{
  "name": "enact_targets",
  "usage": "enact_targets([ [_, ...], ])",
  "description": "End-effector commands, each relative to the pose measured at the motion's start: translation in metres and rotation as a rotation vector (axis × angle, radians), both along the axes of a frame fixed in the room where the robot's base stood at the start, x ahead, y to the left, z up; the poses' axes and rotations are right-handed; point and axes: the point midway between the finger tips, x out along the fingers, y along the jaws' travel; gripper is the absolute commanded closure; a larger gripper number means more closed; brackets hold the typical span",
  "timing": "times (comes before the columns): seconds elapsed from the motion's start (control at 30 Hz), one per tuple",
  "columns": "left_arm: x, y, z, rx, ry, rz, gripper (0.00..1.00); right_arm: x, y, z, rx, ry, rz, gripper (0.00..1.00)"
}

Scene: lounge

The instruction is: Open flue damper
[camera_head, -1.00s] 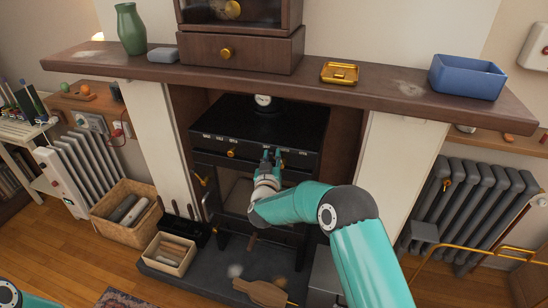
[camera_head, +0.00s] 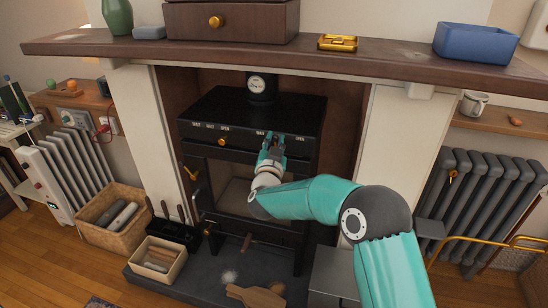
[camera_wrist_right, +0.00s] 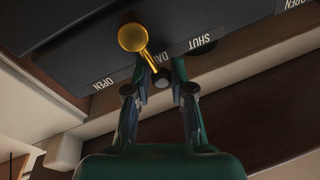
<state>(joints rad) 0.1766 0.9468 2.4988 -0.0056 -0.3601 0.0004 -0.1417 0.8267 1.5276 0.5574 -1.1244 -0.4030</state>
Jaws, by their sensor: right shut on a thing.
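The black stove (camera_head: 240,107) stands in the fireplace. White words run along its front top edge. The brass damper knob (camera_wrist_right: 133,37) shows in the right wrist view, its thin stem running between my fingertips. In the head view the gripper hides this knob. My left gripper is out of view.
Another brass knob (camera_head: 221,141) sits on the stove front at left. The mantel shelf (camera_head: 390,59) overhangs the stove and carries a blue box (camera_head: 475,44) and a brass dish (camera_head: 338,43). Baskets (camera_head: 114,216) stand left of the hearth. A grey radiator (camera_head: 480,185) stands at right.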

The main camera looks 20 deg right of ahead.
Motion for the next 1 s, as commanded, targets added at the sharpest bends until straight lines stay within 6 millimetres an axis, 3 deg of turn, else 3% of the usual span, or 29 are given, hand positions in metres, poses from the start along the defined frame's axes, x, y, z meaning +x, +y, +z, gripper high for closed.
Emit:
enact_targets([
  [0.03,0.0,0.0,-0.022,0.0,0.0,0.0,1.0,-0.001,0.007,-0.017,0.039,-0.012,0.019,1.0],
  [0.5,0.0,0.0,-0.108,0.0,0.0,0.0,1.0,-0.012,-0.01,-0.019,0.409,-0.26,0.017,1.0],
  [0.8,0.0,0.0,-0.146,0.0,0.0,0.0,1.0,-0.017,-0.018,-0.02,0.608,-0.393,0.016,1.0],
  [1.0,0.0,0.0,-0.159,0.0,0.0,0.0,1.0,-0.019,-0.021,-0.02,0.692,-0.45,0.016,1.0],
])
